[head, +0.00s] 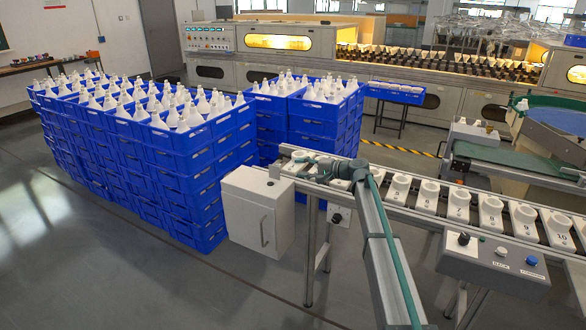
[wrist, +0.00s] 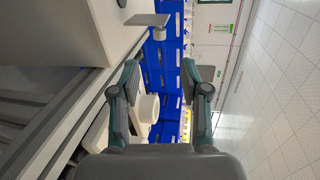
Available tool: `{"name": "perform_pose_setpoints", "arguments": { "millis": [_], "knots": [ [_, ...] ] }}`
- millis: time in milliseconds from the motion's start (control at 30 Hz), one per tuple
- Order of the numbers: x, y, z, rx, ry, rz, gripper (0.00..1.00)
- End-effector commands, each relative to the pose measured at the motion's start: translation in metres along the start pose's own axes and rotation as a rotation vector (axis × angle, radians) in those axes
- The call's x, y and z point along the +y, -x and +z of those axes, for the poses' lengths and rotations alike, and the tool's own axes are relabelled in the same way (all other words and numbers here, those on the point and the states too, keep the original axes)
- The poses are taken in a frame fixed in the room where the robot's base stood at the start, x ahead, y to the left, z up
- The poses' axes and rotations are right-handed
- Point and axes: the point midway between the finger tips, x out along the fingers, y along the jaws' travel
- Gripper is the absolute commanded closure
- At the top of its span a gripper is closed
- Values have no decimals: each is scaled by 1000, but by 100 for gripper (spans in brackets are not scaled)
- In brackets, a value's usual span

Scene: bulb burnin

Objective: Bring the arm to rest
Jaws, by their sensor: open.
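My gripper (wrist: 160,68) shows in the wrist view with its two fingers spread and nothing between the tips. In the head view my arm reaches up over the conveyor line, and its dark wrist end (head: 355,170) is above the row of white holders.
White numbered holders (head: 459,203) line the conveyor. A control box (head: 490,262) with a knob and buttons is at its front. A white cabinet (head: 258,212) hangs at its left end. Blue crates (head: 180,195) of white bulbs stand left; grey floor (head: 110,275) is clear in front.

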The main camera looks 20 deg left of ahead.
Motion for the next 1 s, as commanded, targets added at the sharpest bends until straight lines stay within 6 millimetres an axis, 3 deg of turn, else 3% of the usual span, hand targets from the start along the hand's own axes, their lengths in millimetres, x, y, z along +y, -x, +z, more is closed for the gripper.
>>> {"name": "perform_pose_setpoints", "arguments": {
  "millis": [500,633,667,767,1000],
  "knots": [
    [0,8,0,-2,7,0,55],
    [16,12,6,-1,58,70,55],
    [24,15,11,1,76,100,55],
    [70,27,33,1,122,217,55],
    [215,77,88,-22,155,505,55]
  ]
}}
